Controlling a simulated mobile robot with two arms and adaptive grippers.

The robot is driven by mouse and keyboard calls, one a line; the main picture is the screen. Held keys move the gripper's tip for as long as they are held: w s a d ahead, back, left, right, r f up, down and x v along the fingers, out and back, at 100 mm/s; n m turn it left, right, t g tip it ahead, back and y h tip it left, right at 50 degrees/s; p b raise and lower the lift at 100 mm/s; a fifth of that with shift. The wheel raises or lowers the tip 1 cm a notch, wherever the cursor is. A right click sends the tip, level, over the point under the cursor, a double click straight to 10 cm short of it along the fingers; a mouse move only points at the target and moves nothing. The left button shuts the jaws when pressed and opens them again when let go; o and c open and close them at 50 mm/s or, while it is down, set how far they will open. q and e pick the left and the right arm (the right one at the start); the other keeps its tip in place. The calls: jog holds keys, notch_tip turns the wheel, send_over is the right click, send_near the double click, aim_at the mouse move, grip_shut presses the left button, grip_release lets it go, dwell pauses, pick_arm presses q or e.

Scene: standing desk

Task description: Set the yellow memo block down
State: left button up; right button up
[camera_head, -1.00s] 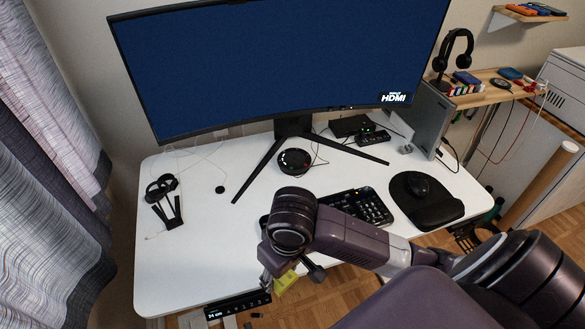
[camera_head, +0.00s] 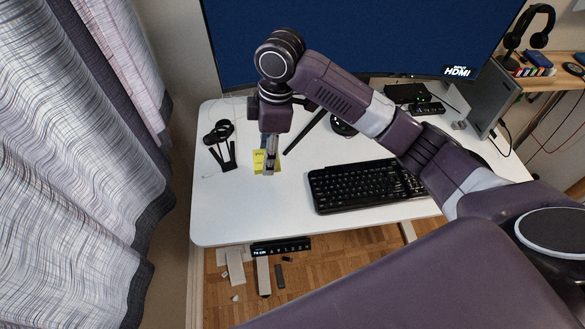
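The yellow memo block (camera_head: 258,162) shows at the fingertips of my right gripper (camera_head: 269,164), over the left part of the white desk (camera_head: 225,217). The gripper points down, and its fingers cover the block's right part. The fingers appear shut on the block. The block is at or just above the desk top; I cannot tell whether it touches. My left gripper is not in view.
A black headset-like stand (camera_head: 221,146) is left of the block. A black keyboard (camera_head: 350,184) lies to the right. The monitor (camera_head: 380,35) stands behind, its foot (camera_head: 304,133) reaching forward. The desk's front left is clear.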

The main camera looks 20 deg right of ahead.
jog(key=p, duration=0.2)
send_over(272, 202)
jog(key=f, duration=1.4)
jog(key=shift+s+d, duration=0.15)
jog(key=shift+s, duration=0.05)
notch_tip(272, 202, down, 5)
jog(key=shift+f, duration=0.1)
jog(key=o, duration=0.7)
jog(key=shift+f, duration=0.1)
jog(key=o, duration=0.5)
jog(key=shift+c, duration=0.2)
notch_tip(272, 202, up, 12)
jog(key=d+b, duration=0.1)
jog(key=shift+s+d, duration=0.2)
jog(key=shift+d, duration=0.2)
